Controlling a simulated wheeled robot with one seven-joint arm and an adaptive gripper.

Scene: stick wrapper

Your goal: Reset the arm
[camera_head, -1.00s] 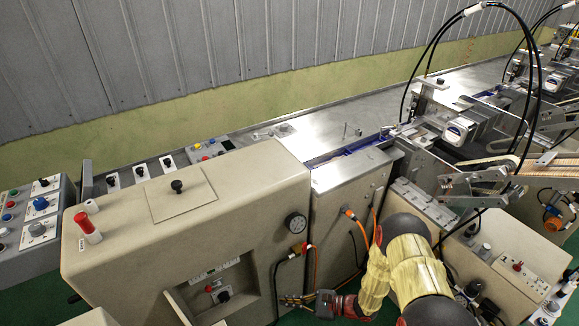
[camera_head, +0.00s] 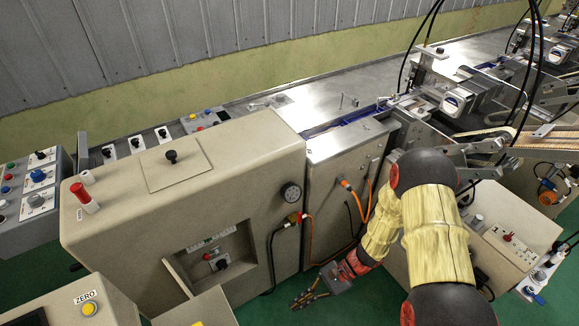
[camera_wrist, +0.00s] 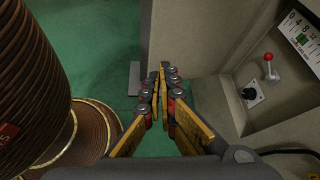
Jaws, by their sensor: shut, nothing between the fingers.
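My gripper (camera_head: 298,304) hangs low in front of the beige machine, near the bottom middle of the head view. Its fingers are together and hold nothing. In the wrist view my gripper (camera_wrist: 160,72) points over the green floor, with its fingertips meeting near the machine's lower edge. My arm comes in from the lower right of the head view, bent at the elbow, with a yellow sleeve.
The beige machine (camera_head: 130,235) has a recessed panel with a red-tipped lever (camera_wrist: 268,58) and black knob (camera_wrist: 250,93). Orange cables (camera_head: 352,200) hang beside it. Green floor (camera_wrist: 105,45) lies open between.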

